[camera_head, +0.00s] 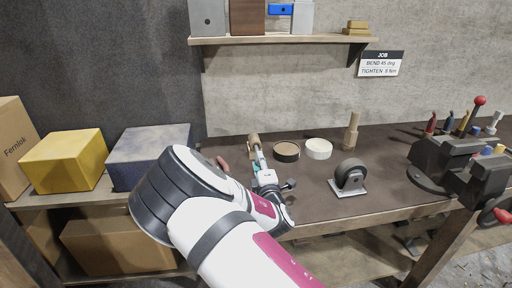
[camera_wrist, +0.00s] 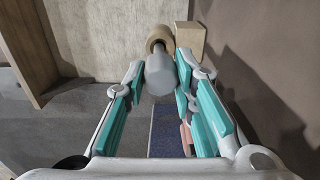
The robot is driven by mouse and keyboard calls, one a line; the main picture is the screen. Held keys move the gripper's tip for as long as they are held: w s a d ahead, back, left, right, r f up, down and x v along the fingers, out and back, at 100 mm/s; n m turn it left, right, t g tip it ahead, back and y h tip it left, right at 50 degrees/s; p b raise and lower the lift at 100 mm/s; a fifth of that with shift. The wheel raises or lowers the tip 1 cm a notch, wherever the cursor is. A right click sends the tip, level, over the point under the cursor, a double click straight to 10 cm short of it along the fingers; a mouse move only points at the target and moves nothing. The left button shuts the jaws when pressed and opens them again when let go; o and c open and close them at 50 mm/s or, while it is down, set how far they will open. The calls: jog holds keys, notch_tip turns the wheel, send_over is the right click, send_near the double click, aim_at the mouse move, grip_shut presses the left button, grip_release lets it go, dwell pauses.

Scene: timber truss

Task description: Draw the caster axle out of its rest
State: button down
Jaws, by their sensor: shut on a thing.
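The caster axle (camera_wrist: 161,74) is a grey rod that lies between the fingertips of my gripper (camera_wrist: 160,70) in the wrist view, and my gripper is shut on it. A tan round piece (camera_wrist: 159,36) sits at the axle's far end, beside a tan block (camera_wrist: 191,40) that looks like the rest. I cannot tell whether the axle is still inside the rest. In the head view my gripper (camera_head: 262,164) is over the left part of the bench, with the tan rest (camera_head: 253,149) just beyond it. My own arm hides part of this area.
On the bench (camera_head: 310,205) stand a dark-sided round tin (camera_head: 286,151), a white round tin (camera_head: 318,148), a tan wooden peg (camera_head: 351,132), a caster wheel (camera_head: 350,175) on a plate and a black vise (camera_head: 450,165). A shelf (camera_head: 285,40) hangs above. Boxes stand left.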

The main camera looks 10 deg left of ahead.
jog(key=shift+p+v, duration=1.15)
jog(key=shift+v, duration=0.95)
